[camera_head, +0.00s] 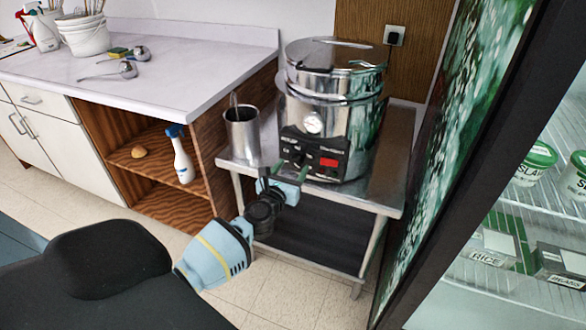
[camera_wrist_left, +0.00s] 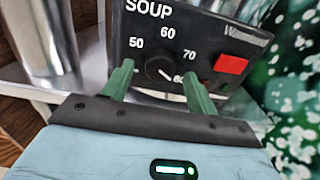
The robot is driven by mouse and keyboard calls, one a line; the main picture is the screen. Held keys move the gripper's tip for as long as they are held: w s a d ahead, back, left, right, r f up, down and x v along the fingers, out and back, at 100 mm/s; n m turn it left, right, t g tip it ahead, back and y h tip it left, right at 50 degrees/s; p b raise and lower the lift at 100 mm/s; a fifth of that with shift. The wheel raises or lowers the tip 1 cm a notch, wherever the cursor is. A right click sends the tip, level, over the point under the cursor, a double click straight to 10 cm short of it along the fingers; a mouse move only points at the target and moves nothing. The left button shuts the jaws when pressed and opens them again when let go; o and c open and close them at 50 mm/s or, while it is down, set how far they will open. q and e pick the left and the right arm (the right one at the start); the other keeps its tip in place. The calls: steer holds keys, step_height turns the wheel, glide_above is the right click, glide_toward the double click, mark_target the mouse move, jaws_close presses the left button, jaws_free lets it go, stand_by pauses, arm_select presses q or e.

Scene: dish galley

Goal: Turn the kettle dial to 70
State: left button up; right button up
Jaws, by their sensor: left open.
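The steel kettle (camera_head: 345,135) stands on a low metal stand, with a lid on top and a black control panel on its front. In the left wrist view the panel (camera_wrist_left: 208,35) reads SOUP, with 50, 60, 70 and 80 around a round black dial (camera_wrist_left: 158,67). The dial's white mark points to the lower right, near the 80. My left gripper (camera_head: 290,172) is in front of the panel. Its green fingers are open, one on each side of the dial; I cannot tell whether they touch it. My right gripper is not in view.
A steel cup (camera_head: 241,134) with a utensil stands left of the kettle on the metal stand (camera_head: 392,190). A red switch (camera_wrist_left: 231,64) is right of the dial. A white counter (camera_head: 190,65) lies left; a glass-fronted cabinet with tubs (camera_head: 535,160) is right.

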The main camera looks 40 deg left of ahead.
arm_select(q)
steer(key=shift+w+a, duration=0.15)
steer(key=shift+w, duration=0.4)
steer(key=c, duration=1)
